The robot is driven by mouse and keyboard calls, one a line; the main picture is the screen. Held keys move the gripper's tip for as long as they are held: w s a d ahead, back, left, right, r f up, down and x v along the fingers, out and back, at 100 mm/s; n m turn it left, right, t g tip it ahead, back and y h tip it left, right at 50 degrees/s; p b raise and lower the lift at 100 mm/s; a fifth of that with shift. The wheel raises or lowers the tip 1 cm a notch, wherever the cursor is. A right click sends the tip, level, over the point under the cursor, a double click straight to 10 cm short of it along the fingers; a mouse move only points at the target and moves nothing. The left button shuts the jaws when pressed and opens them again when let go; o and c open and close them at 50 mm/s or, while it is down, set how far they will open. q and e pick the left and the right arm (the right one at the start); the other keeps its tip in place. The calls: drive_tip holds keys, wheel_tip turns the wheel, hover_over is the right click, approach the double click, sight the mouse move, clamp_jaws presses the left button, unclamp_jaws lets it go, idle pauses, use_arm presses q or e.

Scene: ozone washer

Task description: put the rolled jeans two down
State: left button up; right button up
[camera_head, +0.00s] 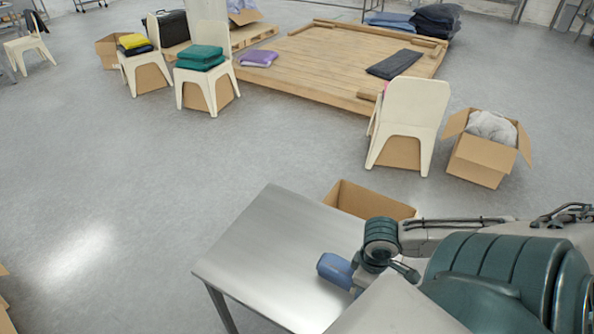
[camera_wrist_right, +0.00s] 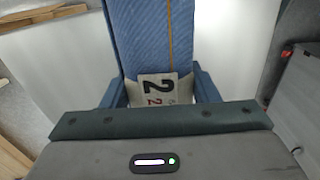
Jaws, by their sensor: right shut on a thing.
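The rolled jeans two (camera_wrist_right: 152,45), blue with an orange stitch line and a pale tag marked "2", lie between the fingers of my right gripper (camera_wrist_right: 158,90) in the right wrist view. My right gripper is shut on them. In the head view the jeans (camera_head: 336,270) show as a small blue roll at the end of my right arm, over the metal table (camera_head: 265,245). I cannot tell whether they touch the tabletop. My arm hides part of the jeans and the gripper's fingertips. My left gripper is not in view.
The left part of the tabletop is bare. An open cardboard box (camera_head: 370,200) stands just beyond the table. A cream chair (camera_head: 410,115) and a box with grey cloth (camera_head: 482,155) stand farther back.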

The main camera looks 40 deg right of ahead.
sight(325, 255)
drive_tip(key=shift+s+a+r+n, duration=0.15)
drive_tip(key=shift+s+a, duration=0.3)
drive_tip(key=shift+s+a+r+n, duration=0.15)
drive_tip(key=shift+s+a, duration=0.25)
drive_tip(key=shift+a, duration=0.15)
drive_tip(key=shift+w, duration=0.45)
drive_tip(key=w, duration=0.4)
drive_tip(key=w+d, duration=0.1)
drive_tip(key=w, duration=0.4)
drive_tip(key=w+d+f, duration=0.1)
drive_tip(key=w, duration=0.4)
drive_tip(key=shift+w+d+f+p, duration=0.1)
drive_tip(key=shift+w+p, duration=0.1)
drive_tip(key=shift+p, duration=0.2)
drive_tip(key=shift+w+f, duration=0.1)
drive_tip(key=shift+w, duration=0.05)
wheel_tip(325, 255, down, 2)
drive_tip(key=shift+f+p, duration=0.25)
drive_tip(key=shift+p, duration=0.35)
drive_tip(key=shift+f, duration=0.5)
